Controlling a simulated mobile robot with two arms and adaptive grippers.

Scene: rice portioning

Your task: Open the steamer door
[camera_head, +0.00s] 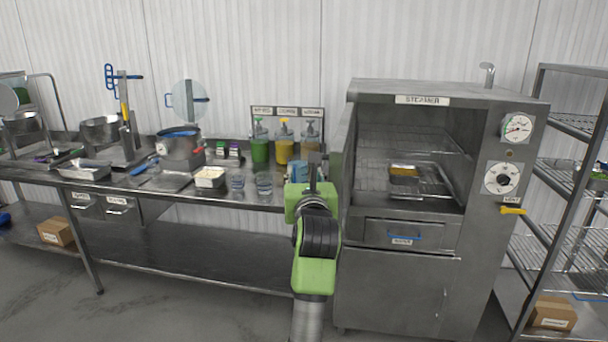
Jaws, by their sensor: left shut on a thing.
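The steamer (400,290) stands right of centre with its upper chamber open to view. Its door (341,150) is swung out to the left and shows nearly edge-on beside the chamber. My left gripper (316,167) is at the outer side of this door, shut on the door's handle; the grip itself is largely hidden by the gripper and its wrist. Inside the chamber a tray (432,190) holds a small pan with orange-brown contents (404,171). My right gripper is not in view.
A steel table (130,188) on the left carries a pot (180,144), sauce pump bottles (284,145), glasses (264,184) and a white container (210,177) close to my arm. A wire shelf rack (540,190) stands right of the steamer. A drawer (405,234) sits below the chamber.

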